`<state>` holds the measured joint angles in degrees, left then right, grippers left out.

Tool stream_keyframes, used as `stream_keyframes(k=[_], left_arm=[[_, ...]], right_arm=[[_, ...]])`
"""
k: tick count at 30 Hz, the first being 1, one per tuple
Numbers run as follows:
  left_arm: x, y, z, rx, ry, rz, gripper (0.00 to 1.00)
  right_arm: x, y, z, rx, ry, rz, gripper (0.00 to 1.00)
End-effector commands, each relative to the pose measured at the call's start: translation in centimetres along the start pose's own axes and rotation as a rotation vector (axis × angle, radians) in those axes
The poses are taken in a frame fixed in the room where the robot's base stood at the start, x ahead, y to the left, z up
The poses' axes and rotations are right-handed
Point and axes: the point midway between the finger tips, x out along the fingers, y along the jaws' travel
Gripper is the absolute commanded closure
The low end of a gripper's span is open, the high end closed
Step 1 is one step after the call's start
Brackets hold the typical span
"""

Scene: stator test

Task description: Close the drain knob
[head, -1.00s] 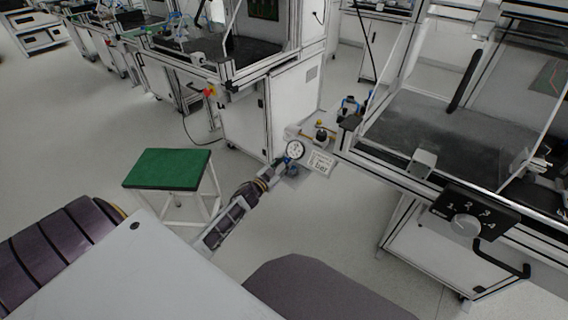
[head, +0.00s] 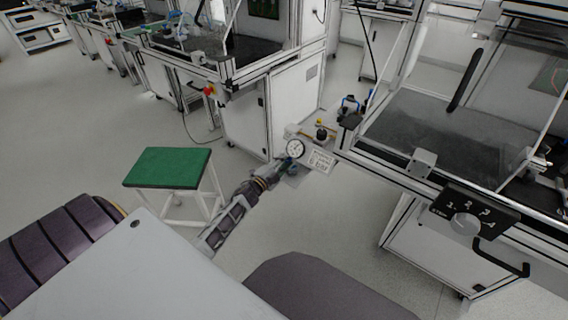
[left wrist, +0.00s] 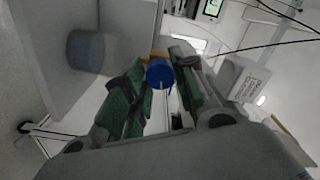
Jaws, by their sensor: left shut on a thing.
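The drain knob is the small blue knob below the round white pressure gauge (head: 295,149) on the side of the test bench. It shows best in the left wrist view, where the blue knob (left wrist: 160,73) lies between the fingertips. My left gripper (head: 283,166) reaches up to it from the lower left in the head view. In the left wrist view the green-padded fingers of my left gripper (left wrist: 157,88) are shut on the blue knob from both sides. In the head view the fingers partly hide the knob. My right gripper is in neither view.
A white label plate (head: 320,161) sits right of the gauge. A green-topped stool (head: 168,168) stands left of my left arm. The bench with a numbered dial (head: 466,225) is at the right. Open floor lies between stool and bench.

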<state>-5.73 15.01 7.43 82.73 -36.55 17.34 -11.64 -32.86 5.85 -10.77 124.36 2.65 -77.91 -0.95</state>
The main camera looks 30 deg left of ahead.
Motion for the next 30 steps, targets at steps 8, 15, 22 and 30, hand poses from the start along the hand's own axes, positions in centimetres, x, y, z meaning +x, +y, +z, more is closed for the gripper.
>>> stream_keyframes(k=[8, 15, 22, 30], left_arm=[[-0.1, 0.2, 0.1, 0.192, -0.001, 0.002, 0.97], [-0.1, 0.1, 0.0, 0.277, 0.000, 0.002, 0.97], [-0.1, 0.1, 0.0, 0.295, -0.001, 0.002, 0.97], [-0.1, 0.1, 0.0, 0.294, -0.001, 0.003, 0.70]], right_arm=[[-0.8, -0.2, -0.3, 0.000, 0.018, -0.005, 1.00], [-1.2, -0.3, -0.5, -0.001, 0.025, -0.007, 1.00], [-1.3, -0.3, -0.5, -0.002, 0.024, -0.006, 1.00], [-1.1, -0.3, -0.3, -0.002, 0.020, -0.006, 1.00]])
